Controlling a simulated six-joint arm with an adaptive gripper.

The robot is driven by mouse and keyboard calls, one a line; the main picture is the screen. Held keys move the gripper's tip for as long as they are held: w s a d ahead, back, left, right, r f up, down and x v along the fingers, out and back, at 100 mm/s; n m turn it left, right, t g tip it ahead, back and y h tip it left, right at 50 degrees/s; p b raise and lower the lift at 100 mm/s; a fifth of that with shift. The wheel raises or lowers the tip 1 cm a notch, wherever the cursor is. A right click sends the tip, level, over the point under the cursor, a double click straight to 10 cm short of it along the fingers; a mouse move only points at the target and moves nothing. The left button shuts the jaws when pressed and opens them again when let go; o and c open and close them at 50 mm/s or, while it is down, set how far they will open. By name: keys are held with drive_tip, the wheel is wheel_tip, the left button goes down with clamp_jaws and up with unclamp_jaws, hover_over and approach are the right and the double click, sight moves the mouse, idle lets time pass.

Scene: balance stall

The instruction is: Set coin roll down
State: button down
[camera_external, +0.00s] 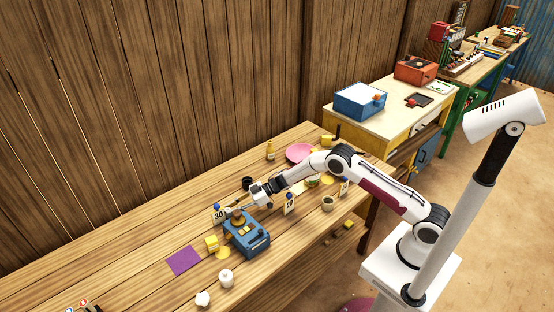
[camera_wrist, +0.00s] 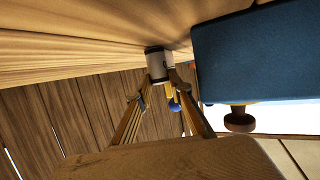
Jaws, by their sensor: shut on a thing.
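A small pale cylinder with a dark band, which looks like the coin roll (camera_wrist: 158,66), is between my fingertips in the wrist view. My gripper (camera_wrist: 160,92) is shut on it. In the external view my gripper (camera_external: 243,204) is low over the wooden table, beside the back end of a blue balance (camera_external: 248,240). The roll is too small to make out there, and I cannot tell whether it touches the tabletop. The balance's blue side also shows close at the right of the wrist view (camera_wrist: 260,55).
A "30" card (camera_external: 218,216) stands close to my fingertips; a "29" card (camera_external: 289,204) stands to the right. The table (camera_external: 110,265) is mostly bare at the left.

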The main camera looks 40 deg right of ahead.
drive_tip(key=shift+r, duration=0.15)
wheel_tip(320, 180, up, 18)
idle(0.7)
drive_tip(key=shift+w, duration=0.1)
idle(0.7)
drive_tip(key=w+d+r+m+t+h, duration=0.2)
drive_tip(key=w+d+m+t+h, duration=0.3)
drive_tip(key=d, duration=0.4)
drive_tip(key=w+d+r+m+t+h, duration=0.25)
drive_tip(key=w+d+m, duration=0.25)
drive_tip(key=w+d, duration=0.25)
drive_tip(key=s+d+f+m+h, duration=0.3)
drive_tip(key=d+f+m+h, duration=0.1)
drive_tip(key=d, duration=0.7)
drive_tip(key=s+d+f+m+h, duration=0.2)
drive_tip(key=d+f+m+h, duration=0.2)
drive_tip(key=d, duration=0.7)
wheel_tip(320, 180, down, 4)
drive_tip(key=h, duration=0.2)
drive_tip(key=shift+s+d+f+h, duration=0.15)
drive_tip(key=shift+s+f+h, duration=0.1)
drive_tip(key=shift+s+h, duration=0.15)
